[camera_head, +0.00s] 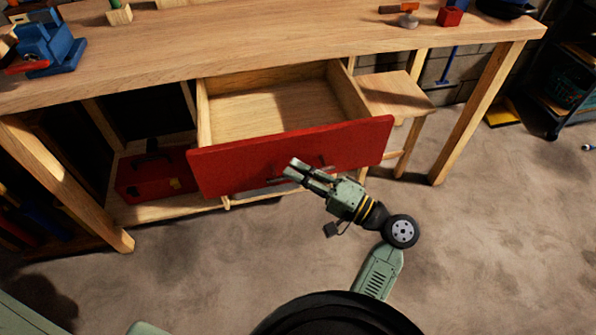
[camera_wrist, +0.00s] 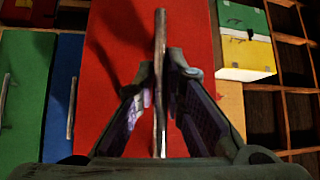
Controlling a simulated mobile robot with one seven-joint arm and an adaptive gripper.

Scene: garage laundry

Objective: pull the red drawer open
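The red drawer (camera_head: 240,165) under the wooden workbench is pulled well out, and its empty wooden inside shows. Its red front fills the middle of the wrist view (camera_wrist: 205,30). The thin metal handle (camera_wrist: 161,40) runs upright through the wrist view, between the fingers. My gripper (camera_head: 296,169) is at the front of the drawer, near its middle. In the wrist view my gripper's fingers (camera_wrist: 161,85) converge on both sides of the handle and appear closed on it. The exact finger contact is hard to see.
The workbench top (camera_head: 230,50) overhangs the drawer. A red toolbox (camera_head: 140,180) sits on the lower shelf at left. A wooden stool (camera_head: 395,95) stands right of the drawer.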

